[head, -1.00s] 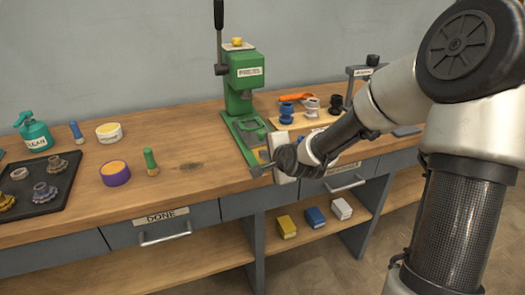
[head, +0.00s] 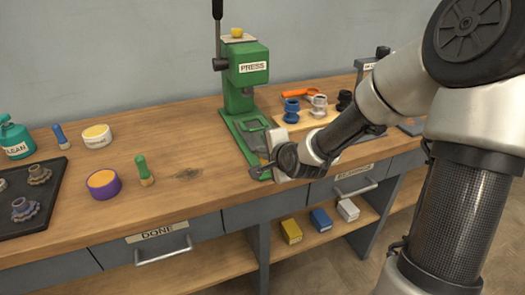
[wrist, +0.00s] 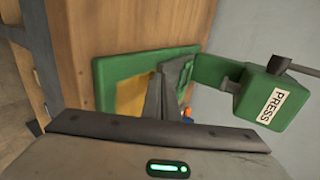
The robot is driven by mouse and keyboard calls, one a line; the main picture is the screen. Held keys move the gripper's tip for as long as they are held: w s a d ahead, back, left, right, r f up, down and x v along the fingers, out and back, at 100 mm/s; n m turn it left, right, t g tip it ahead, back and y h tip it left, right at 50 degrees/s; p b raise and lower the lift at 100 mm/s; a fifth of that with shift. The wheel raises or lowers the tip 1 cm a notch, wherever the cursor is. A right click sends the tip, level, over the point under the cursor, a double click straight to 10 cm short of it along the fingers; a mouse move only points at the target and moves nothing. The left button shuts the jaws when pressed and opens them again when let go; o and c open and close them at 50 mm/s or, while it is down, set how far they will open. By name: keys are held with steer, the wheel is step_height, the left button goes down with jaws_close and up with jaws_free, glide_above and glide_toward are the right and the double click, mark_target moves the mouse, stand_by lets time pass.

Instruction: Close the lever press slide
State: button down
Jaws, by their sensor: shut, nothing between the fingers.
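The green lever press (head: 247,75) stands on the workbench with its black lever (head: 218,40) upright at its left. Its green base (head: 240,135) runs toward the bench's front edge, with a raised green frame (head: 254,124) lying on it. I cannot tell clearly which part is the slide or how far out it sits. My gripper (head: 258,171) is shut and empty at the front end of the base. In the wrist view my gripper (wrist: 160,95) overlaps the green base (wrist: 105,75) and a yellow patch (wrist: 133,97); contact cannot be told.
A board with blue (head: 291,111), white and black fittings and an orange tool (head: 300,93) is right of the press. A green-handled tool (head: 145,170) and purple tub (head: 103,184) stand left. Bare bench lies between. A drawer labelled DONE (head: 158,245) is below.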

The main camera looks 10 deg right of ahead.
mark_target(253, 142)
steer(key=w, duration=0.2)
steer(key=w+a+b, duration=0.1)
steer(key=w, duration=0.1)
steer(key=shift+w, duration=0.4)
